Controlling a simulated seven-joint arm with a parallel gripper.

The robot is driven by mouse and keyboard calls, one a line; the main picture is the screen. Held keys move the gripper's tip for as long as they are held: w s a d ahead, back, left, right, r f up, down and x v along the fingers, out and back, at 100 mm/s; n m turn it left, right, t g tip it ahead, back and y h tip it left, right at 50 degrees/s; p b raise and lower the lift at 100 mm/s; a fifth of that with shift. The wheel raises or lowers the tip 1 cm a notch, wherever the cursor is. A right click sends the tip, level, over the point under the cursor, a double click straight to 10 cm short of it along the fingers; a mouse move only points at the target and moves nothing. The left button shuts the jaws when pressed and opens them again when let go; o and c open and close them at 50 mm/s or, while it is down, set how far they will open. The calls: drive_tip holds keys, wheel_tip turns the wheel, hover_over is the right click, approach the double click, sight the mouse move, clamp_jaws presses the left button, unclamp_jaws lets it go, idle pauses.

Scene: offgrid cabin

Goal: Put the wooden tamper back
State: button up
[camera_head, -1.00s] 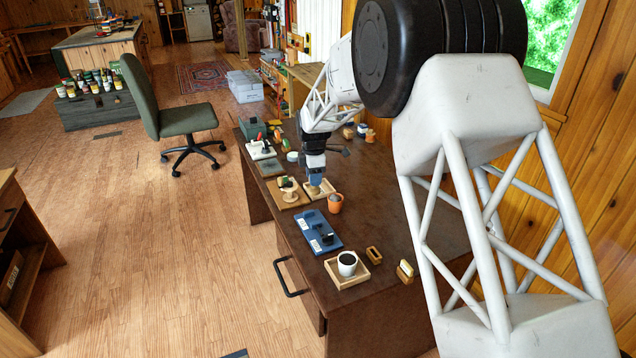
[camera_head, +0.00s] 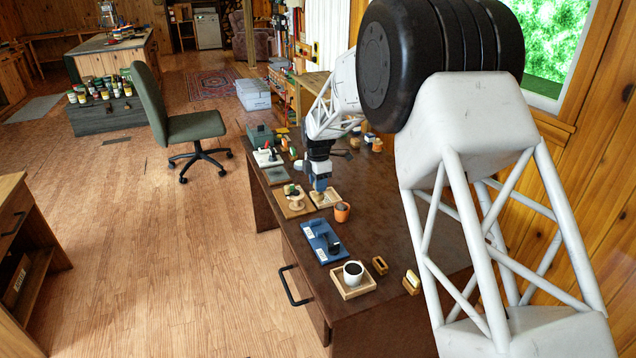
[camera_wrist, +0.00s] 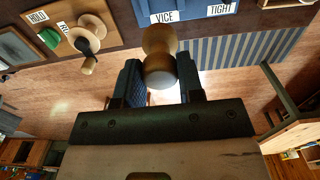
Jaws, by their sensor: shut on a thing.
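My gripper (camera_head: 320,182) is shut on the wooden tamper, above a small light wooden tray (camera_head: 332,199) on the dark desk. In the wrist view the tamper (camera_wrist: 159,42) sits between my two blue fingers (camera_wrist: 159,72), with its rounded end toward the camera. In the head view the tamper is small and mostly hidden by the fingers. I cannot tell how far it is above the tray.
A wooden board with a knobbed piece (camera_head: 296,200) lies left of the tray. An orange cup (camera_head: 342,212) stands close to the right. A blue labelled board (camera_head: 312,232) and a white cup on a tray (camera_head: 353,272) are nearer. The desk (camera_head: 385,225) is bare farther right.

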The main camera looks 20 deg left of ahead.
sight(319, 194)
drive_tip(key=shift+f, duration=0.1)
drive_tip(key=shift+f, duration=6.5)
drive_tip(key=shift+f, duration=0.3)
drive_tip(key=o, duration=1.2)
drive_tip(key=shift+r, duration=0.1)
drive_tip(key=shift+r, duration=3.85)
drive_tip(key=shift+d, duration=0.1)
